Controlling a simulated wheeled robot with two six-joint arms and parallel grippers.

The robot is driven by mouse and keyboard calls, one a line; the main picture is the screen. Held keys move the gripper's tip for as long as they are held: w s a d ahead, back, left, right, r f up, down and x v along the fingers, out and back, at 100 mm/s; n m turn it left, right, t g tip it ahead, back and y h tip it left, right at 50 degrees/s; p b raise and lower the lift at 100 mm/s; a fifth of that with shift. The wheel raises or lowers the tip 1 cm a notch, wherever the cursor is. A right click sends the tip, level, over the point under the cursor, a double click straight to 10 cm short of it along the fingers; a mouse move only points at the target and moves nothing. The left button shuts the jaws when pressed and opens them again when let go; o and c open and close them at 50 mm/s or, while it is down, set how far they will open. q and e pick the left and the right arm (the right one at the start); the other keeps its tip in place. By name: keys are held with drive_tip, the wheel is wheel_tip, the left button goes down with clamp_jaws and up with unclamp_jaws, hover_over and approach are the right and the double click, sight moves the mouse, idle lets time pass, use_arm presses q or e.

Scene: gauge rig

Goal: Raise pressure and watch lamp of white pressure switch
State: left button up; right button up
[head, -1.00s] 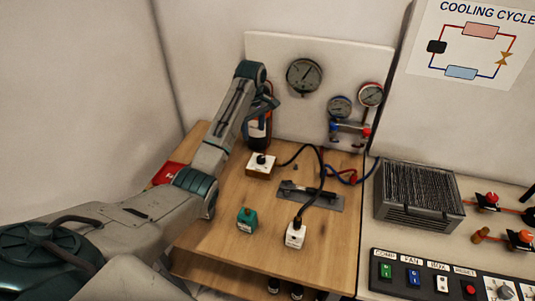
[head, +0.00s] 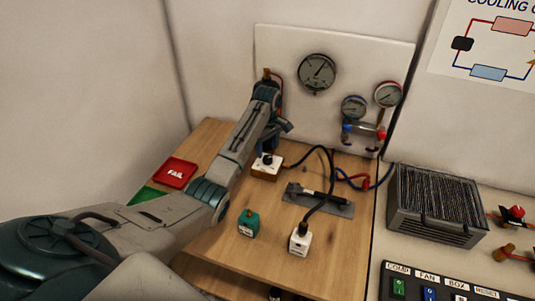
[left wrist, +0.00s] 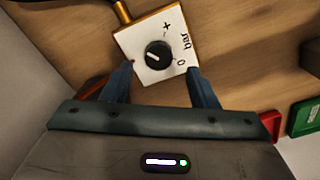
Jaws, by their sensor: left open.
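The white pressure switch (head: 300,240) stands upright on the wooden bench, with a black hose joined to its top; I cannot make out its lamp. The regulator box (head: 266,166), white-topped with a black knob, sits further back. The large round gauge (head: 317,73) hangs on the white back panel. My right gripper is out of view.
A teal switch (head: 249,224) stands left of the white one. A grey plate (head: 335,208) with a dark clamp-like fixture lies behind. A red FAIL tray (head: 175,172) and a green tray (head: 151,194) are at left. Manifold gauges (head: 387,95) hang at right.

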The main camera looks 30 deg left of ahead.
sight(268, 157)
use_arm(q)
drive_tip(key=shift+f+p, duration=0.35)
drive_tip(key=shift+f, duration=1.75)
drive_tip(key=shift+w, duration=0.1)
drive_tip(key=c, duration=1)
